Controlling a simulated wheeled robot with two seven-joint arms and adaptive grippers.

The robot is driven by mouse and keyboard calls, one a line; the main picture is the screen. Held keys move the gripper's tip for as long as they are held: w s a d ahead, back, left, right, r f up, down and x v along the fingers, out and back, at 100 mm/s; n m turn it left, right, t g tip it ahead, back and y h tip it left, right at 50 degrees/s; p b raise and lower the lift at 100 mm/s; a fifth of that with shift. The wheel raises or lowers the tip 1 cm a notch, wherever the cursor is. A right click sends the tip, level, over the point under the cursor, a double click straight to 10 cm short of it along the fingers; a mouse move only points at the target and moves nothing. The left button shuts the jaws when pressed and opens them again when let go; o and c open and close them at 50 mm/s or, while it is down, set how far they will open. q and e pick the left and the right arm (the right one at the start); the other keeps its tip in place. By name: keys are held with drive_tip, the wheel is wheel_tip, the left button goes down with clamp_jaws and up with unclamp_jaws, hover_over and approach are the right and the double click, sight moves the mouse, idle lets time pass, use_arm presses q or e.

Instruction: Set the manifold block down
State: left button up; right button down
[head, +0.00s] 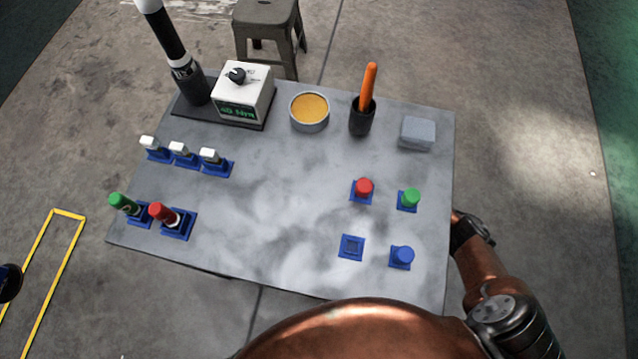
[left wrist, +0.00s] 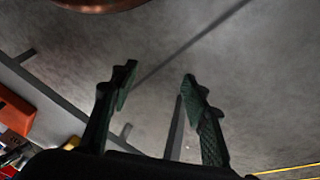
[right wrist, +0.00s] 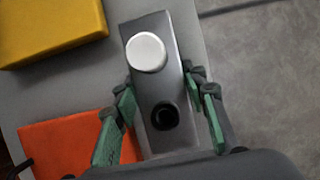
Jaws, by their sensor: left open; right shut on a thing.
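The manifold block (right wrist: 154,90) is a long grey block with a round white cap (right wrist: 146,53) and a dark round port (right wrist: 165,116). It shows in the right wrist view, between the green-padded fingers of my right gripper (right wrist: 165,97), which is shut on it. It lies over a grey surface (right wrist: 80,95); I cannot tell whether it touches it. The block does not show in the head view. My left gripper (left wrist: 160,76) is open and empty above the concrete floor.
In the right wrist view, a yellow block (right wrist: 50,28) and an orange pad (right wrist: 65,148) lie left of the manifold block. The head view shows a grey table (head: 280,200) with a round tin (head: 309,111), colored plugs and a stool (head: 266,30) behind. Its middle is clear.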

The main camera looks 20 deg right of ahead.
drive_tip(key=shift+a+f, duration=0.1)
drive_tip(key=shift+f, duration=0.55)
drive_tip(key=shift+w+f+b, duration=0.1)
drive_tip(key=shift+f+b, duration=0.1)
drive_tip(key=shift+b, duration=0.1)
use_arm(q)
drive_tip(key=shift+w+d+f+t, duration=0.4)
drive_tip(key=shift+w+d+f, duration=0.15)
drive_tip(key=shift+w+f, duration=0.2)
use_arm(e)
drive_tip(key=c, duration=1.2)
unclamp_jaws()
drive_tip(key=shift+f, duration=0.1)
